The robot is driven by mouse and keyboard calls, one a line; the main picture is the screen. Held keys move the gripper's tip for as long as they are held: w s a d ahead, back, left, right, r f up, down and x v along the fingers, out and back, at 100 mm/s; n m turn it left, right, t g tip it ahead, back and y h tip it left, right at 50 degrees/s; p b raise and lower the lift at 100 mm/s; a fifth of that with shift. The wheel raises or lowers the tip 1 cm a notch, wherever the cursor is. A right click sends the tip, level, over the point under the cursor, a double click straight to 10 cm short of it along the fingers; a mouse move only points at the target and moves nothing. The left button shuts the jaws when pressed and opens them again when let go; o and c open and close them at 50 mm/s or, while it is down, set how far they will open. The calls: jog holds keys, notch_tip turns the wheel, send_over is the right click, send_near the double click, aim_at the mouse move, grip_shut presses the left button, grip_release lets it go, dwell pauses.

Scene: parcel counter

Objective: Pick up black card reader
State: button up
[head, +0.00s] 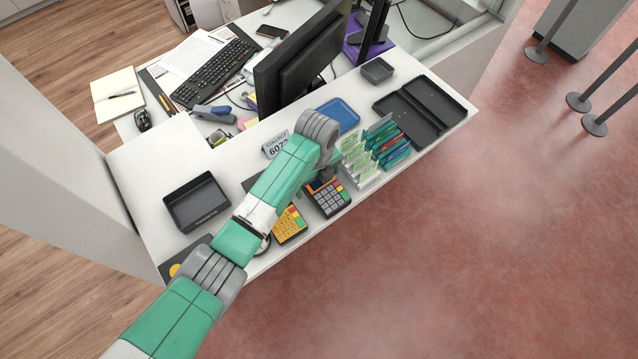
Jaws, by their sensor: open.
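The black card reader (331,200) lies on the white counter near its front edge, with its grey keypad and a few coloured keys facing up. My gripper (322,178) is over the far end of this reader and hides part of it. The gripper is open; its fingers are small and partly hidden by my wrist, and I cannot tell whether they touch the reader. A yellow card reader (290,226) lies just to the left, partly covered by my arm.
A holder with green leaflets and coloured items (375,150) stands close to the right of the black reader. A blue tray (338,116), a black divided tray (420,108) and a "COLLECT" sign (276,146) are nearby. A black open box (197,202) sits left. Monitor (300,62) stands behind.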

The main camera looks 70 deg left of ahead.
jog(key=c, duration=1.3)
jog(key=shift+o, duration=0.2)
notch_tip(320, 180, up, 10)
